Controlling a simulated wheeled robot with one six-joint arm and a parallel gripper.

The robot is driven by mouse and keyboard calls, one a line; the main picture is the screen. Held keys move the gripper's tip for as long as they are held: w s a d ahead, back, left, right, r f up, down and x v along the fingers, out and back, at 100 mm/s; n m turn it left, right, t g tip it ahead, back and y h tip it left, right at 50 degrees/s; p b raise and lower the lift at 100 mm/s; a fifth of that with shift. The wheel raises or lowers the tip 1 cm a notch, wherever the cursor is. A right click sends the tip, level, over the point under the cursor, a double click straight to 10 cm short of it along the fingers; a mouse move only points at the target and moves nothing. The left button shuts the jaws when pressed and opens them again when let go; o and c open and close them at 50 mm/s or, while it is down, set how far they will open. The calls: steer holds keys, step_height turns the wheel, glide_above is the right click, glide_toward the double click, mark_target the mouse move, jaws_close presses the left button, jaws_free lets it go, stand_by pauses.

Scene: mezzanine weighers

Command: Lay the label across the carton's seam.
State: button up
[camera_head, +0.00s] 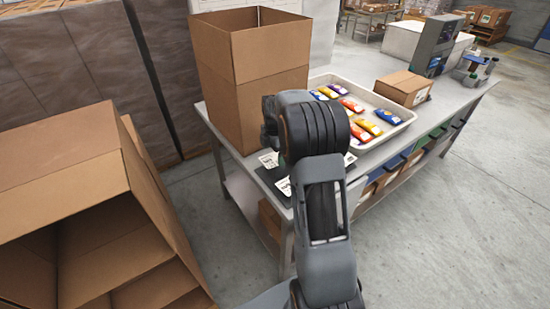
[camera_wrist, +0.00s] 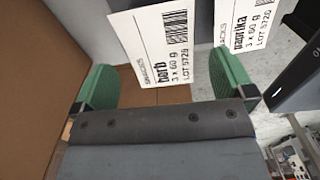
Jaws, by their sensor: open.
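My gripper (camera_wrist: 163,82) is open, its two green fingers apart with nothing held between them. A white label reading "herb" (camera_wrist: 150,48) with a barcode shows between the fingers in the wrist view; I cannot tell whether a finger touches it. A second label reading "paprika" (camera_wrist: 246,32) is to its right, partly behind the right finger. In the head view my arm hides most of the gripper, and a white label (camera_head: 285,187) shows on the dark board (camera_head: 272,179) beside it. A small closed carton (camera_head: 403,88) sits on the bench to the right; its seam is unclear.
A tall open box (camera_head: 252,90) stands on the bench just behind my gripper. A white tray (camera_head: 398,127) of colourful packets lies between it and the small carton. A large open carton (camera_head: 70,190) stands at left. Clear floor (camera_head: 460,220) lies to the right.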

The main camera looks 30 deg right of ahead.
steer(key=shift+f, duration=0.7)
steer(key=c, duration=1)
